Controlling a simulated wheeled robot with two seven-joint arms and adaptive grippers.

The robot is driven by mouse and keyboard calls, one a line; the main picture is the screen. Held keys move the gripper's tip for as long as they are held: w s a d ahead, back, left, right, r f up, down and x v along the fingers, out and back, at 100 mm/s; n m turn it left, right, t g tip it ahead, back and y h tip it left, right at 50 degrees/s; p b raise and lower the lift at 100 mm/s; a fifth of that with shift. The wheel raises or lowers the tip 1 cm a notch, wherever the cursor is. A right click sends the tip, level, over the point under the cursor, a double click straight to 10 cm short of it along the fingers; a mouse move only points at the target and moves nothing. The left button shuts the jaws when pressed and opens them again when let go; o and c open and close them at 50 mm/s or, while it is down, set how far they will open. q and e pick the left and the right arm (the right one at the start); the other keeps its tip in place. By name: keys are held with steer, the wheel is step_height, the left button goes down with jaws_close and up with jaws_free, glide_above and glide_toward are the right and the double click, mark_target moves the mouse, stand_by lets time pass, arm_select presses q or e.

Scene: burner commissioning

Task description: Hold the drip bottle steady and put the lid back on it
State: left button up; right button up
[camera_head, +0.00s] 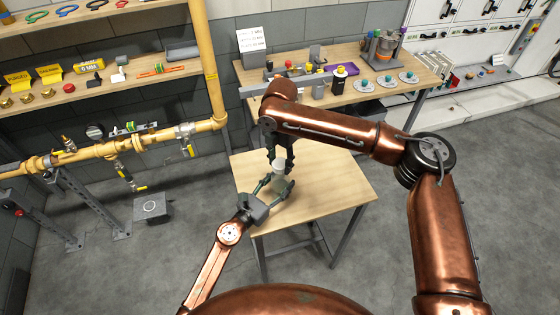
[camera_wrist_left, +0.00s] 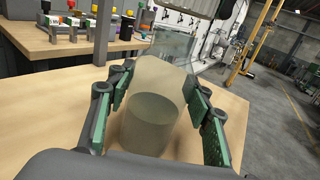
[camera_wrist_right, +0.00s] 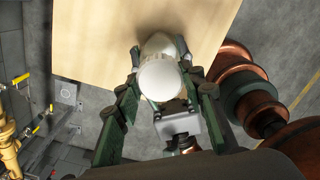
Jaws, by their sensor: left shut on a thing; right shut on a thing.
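The drip bottle (camera_wrist_left: 152,128) is a clear cylinder with murky liquid in its lower part. It stands upright on the small wooden table, between the fingers of my left gripper (camera_wrist_left: 155,110), which is shut on it. My right gripper (camera_head: 279,160) points down from above and is shut on the lid. The lid (camera_wrist_right: 160,78) shows as a pale round piece between its fingers in the right wrist view. The lid is over or very close to the bottle's top. I cannot tell whether the two touch.
The small table (camera_head: 335,185) is otherwise bare. A longer bench (camera_head: 420,72) behind it holds bottles, small dishes and instruments. A yellow gas pipe (camera_head: 105,150) with valves runs along the left, below a shelf (camera_head: 130,75) of small parts.

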mark_target(280, 184)
steer(key=shift+f, duration=0.75)
steer(key=shift+f, duration=0.6)
